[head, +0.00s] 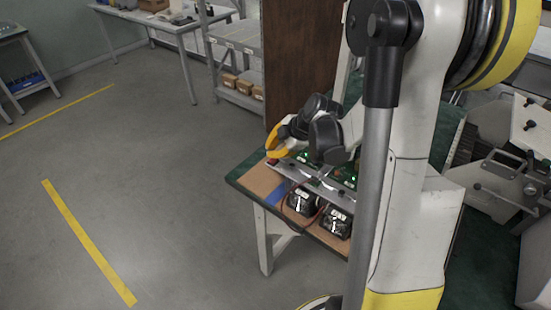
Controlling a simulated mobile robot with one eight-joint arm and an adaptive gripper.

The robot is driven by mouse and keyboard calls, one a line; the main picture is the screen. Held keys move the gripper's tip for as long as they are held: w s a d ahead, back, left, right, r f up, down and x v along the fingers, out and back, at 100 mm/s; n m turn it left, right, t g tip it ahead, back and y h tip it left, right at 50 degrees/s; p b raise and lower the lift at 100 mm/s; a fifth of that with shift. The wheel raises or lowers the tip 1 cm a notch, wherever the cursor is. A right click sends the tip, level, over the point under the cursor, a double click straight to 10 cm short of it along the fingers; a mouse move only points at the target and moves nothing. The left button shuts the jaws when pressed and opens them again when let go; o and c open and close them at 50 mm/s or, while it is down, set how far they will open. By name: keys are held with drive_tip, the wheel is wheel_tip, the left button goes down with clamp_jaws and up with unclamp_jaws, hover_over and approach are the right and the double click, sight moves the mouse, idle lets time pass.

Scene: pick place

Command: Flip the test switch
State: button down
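A worktable (248,176) with a green edge stands at center right. A metal test fixture (311,186) with green circuit boards (345,178) and small lit lights lies on it. A small red part (272,161) shows at the fixture's left end; I cannot tell whether it is the test switch. No switch is clearly readable. My gripper (277,151), with a yellow part, is over the left back of the fixture, close to the red part. Its fingers are too small and partly hidden, so I cannot tell whether they are open or touch anything.
Dark machinery (510,170) stands at the right. A shelf with cardboard boxes (244,86) and a brown panel (305,62) stand behind. The floor (150,150) at left is clear.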

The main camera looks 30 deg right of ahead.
sight(271, 158)
drive_tip(key=shift+f, duration=0.25)
drive_tip(key=shift+d+f+b, duration=0.1)
drive_tip(key=shift+f+b, duration=0.25)
drive_tip(key=shift+b, duration=0.05)
idle(0.3)
drive_tip(key=shift+r, duration=0.1)
drive_tip(key=shift+r+p, duration=0.55)
drive_tip(key=shift+r, duration=0.15)
drive_tip(key=shift+s+a+r+p, duration=0.1)
drive_tip(key=shift+a+r+p, duration=0.1)
drive_tip(key=shift+r+p, duration=0.9)
drive_tip(key=shift+a+r+p, duration=0.2)
drive_tip(key=shift+r+p, duration=0.6)
drive_tip(key=shift+r, duration=0.55)
